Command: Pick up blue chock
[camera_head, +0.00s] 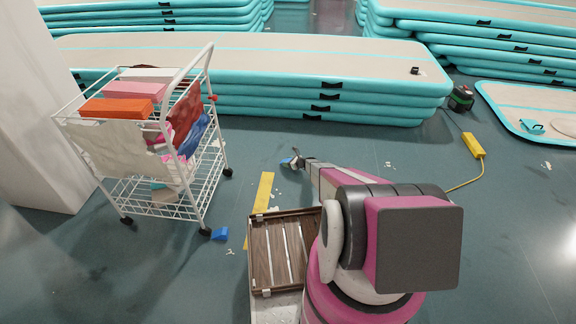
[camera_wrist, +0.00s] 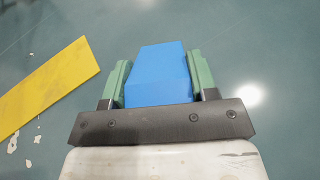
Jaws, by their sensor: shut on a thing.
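A blue chock (camera_wrist: 158,78) sits between the two green fingers of my gripper (camera_wrist: 160,85) in the wrist view, with both fingers against its sides. In the head view my gripper (camera_head: 294,160) is at the end of my outstretched arm, and a small part of the blue chock (camera_head: 286,162) shows there. I cannot tell from these frames whether the chock touches the floor. A second blue chock (camera_head: 220,233) lies on the floor by the front wheel of the white cart.
A white wire cart (camera_head: 190,200) with coloured blocks and cloths stands at the left. A yellow strip (camera_head: 262,200) lies on the floor, also in the wrist view (camera_wrist: 45,85). Stacked inflatable tracks (camera_head: 270,95) span the back. A yellow box (camera_head: 473,146) with a cord lies right.

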